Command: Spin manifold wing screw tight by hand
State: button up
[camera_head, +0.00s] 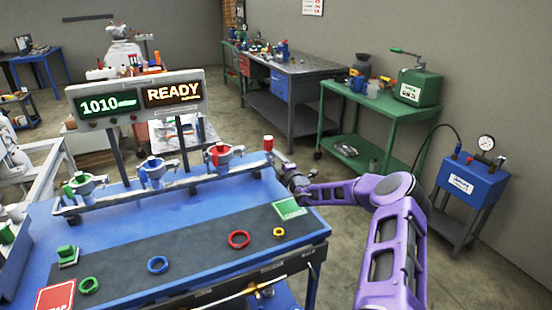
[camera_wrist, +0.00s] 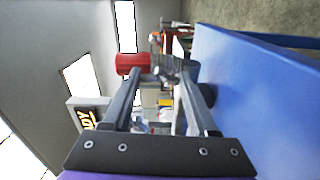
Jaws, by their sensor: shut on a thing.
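The manifold (camera_head: 170,182) is a grey rail along the back of the blue table, with green, blue and red clamp-like valves on it. A red cylinder (camera_head: 268,143) stands at its right end and also shows at the left fingertip in the wrist view (camera_wrist: 132,63). My gripper (camera_head: 277,167) reaches this end from the right. In the wrist view my gripper (camera_wrist: 164,82) has its fingers on either side of a small grey part, seemingly the wing screw (camera_wrist: 166,72), and is shut on it. The screw's wings and thread are mostly hidden and too small to make out.
A sign (camera_head: 135,97) reading 1010 and READY stands behind the rail. Coloured rings, including a red one (camera_head: 238,240), lie on the table's dark mat (camera_head: 195,252). A green bench (camera_head: 400,118) and a blue gauge box (camera_head: 470,182) stand to the right, with open floor between.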

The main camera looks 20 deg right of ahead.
jog(key=m+p, duration=0.1)
jog(key=m, duration=0.3)
jog(key=shift+f+m, duration=0.15)
jog(key=shift+m, duration=0.25)
dwell(0.4)
jog(key=o, duration=1.4)
jog(key=shift+s, duration=0.1)
jog(key=s, duration=0.5)
jog(key=s+p, duration=0.1)
jog(key=s, duration=1.1)
jog(key=shift+s+d+p, duration=0.2)
jog(key=shift+d+p, duration=0.1)
